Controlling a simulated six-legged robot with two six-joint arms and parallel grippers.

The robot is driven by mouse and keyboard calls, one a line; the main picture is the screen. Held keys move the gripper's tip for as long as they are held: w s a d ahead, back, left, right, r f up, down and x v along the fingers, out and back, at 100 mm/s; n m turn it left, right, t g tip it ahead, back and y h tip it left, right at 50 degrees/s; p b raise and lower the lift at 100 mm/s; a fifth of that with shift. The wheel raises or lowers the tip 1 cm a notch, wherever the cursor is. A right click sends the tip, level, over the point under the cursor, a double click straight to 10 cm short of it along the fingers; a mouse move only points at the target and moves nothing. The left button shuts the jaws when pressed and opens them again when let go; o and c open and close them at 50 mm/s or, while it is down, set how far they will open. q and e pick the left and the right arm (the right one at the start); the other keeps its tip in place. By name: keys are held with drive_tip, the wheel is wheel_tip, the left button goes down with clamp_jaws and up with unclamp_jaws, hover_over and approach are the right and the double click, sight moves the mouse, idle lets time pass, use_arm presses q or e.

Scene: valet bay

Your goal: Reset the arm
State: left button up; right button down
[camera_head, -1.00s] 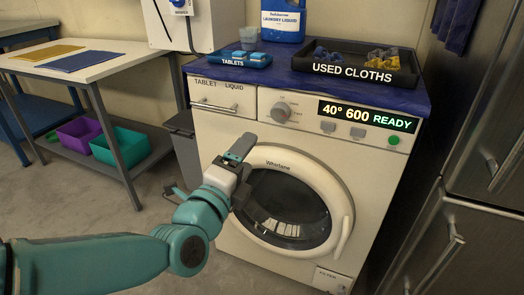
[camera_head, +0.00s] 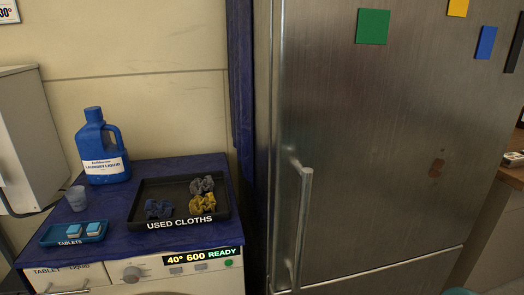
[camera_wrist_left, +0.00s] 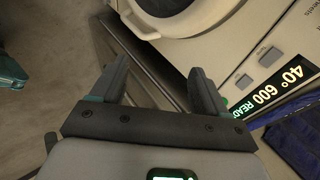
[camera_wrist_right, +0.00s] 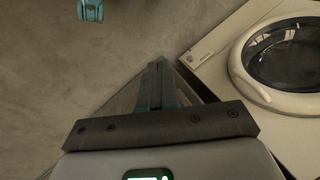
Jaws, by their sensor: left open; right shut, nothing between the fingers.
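My left gripper (camera_wrist_left: 160,92) is open in the left wrist view, with nothing between its fingers. The washing machine (camera_wrist_left: 220,50) lies beyond it, its display reading "40° 600 READY". My right gripper (camera_wrist_right: 157,75) is shut and empty in the right wrist view, pointing over the floor. The washing machine's round door (camera_wrist_right: 290,60) looks closed, to the right of that gripper. Neither gripper shows in the head view. There the top front of the washing machine (camera_head: 130,272) is at the lower left; a small teal part of mine is at the bottom right edge.
On the blue machine top are a used cloths tray (camera_head: 140,213) with several crumpled cloths, a tablets tray (camera_head: 62,241), a cup (camera_head: 76,198) and a laundry liquid jug (camera_head: 105,150). A steel fridge (camera_head: 390,150) with a long handle (camera_head: 300,220) stands right. Open floor (camera_wrist_right: 60,50) shows.

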use_arm(q)
drive_tip(key=s+d+f+n+g+h+p, duration=0.1)
drive_tip(key=s+d+f+n+g+p, duration=0.1)
drive_tip(key=s+n, duration=0.5)
drive_tip(key=s+d+f+n+g+h+p, duration=0.1)
drive_tip(key=s+d+f+n+g+p, duration=0.2)
drive_tip(key=s+d+n+g, duration=0.3)
drive_tip(key=s+n+p, duration=0.1)
drive_tip(key=s+n, duration=0.1)
drive_tip(key=n, duration=0.3)
drive_tip(key=shift+s+d+n+h, duration=0.3)
drive_tip(key=shift+d, duration=0.05)
drive_tip(key=shift+w+f, duration=0.1)
drive_tip(key=c, duration=0.6)
drive_tip(key=shift+a, duration=0.1)
use_arm(e)
drive_tip(key=s+r+g, duration=0.1)
drive_tip(key=s+r, duration=0.2)
drive_tip(key=r, duration=0.6)
drive_tip(key=shift+a+r, duration=0.35)
drive_tip(key=shift+a, duration=0.1)
